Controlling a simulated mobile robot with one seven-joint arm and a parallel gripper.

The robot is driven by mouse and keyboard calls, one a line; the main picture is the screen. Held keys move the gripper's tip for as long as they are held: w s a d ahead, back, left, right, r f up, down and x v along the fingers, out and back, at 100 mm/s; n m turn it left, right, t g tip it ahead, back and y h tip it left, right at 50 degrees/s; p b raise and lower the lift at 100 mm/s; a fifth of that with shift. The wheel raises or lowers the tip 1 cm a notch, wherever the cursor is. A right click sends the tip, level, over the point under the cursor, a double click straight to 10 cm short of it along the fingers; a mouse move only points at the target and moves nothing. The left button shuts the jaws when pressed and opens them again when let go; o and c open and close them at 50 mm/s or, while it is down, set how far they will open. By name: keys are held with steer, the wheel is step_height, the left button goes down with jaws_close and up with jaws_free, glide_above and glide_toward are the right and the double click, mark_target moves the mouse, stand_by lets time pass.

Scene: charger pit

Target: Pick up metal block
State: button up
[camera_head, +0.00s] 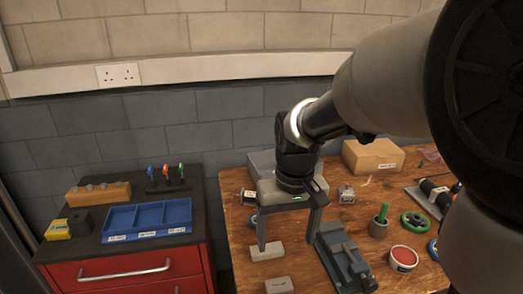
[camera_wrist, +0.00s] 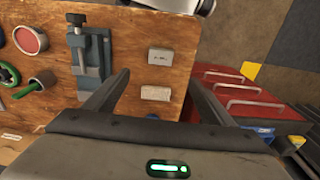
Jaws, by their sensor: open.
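Two small light grey blocks lie near the left edge of the wooden bench. The upper block (camera_head: 267,253) sits just below my gripper's left finger in the head view. It is the nearer block (camera_wrist: 155,93) in the wrist view, between the lines of the fingers. The second block (camera_head: 279,285) is nearer the front; in the wrist view this second block (camera_wrist: 160,56) shows dark marking on its face. I cannot tell which is the metal block. My gripper (camera_head: 287,244) is open, pointing down above the bench, and empty; it also shows in the wrist view (camera_wrist: 157,76).
A grey vise (camera_head: 345,258) stands right of the blocks. A red-topped round tin (camera_head: 403,258), a green-handled tool in a cup (camera_head: 379,222) and a cardboard box (camera_head: 373,157) are further right. A red drawer cabinet (camera_head: 130,272) with a blue tray (camera_head: 118,222) stands left, across a gap.

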mark_target(279, 285)
steer(key=f+b, duration=0.2)
steer(key=f, duration=0.4)
steer(key=f+b, duration=0.2)
steer(key=f, duration=0.5)
steer(key=w+f+b, duration=0.1)
steer(key=f+b, duration=0.1)
steer(key=f, duration=0.4)
steer(key=shift+a+f, duration=0.15)
steer(key=shift+a, duration=0.25)
steer(key=c, duration=1.4)
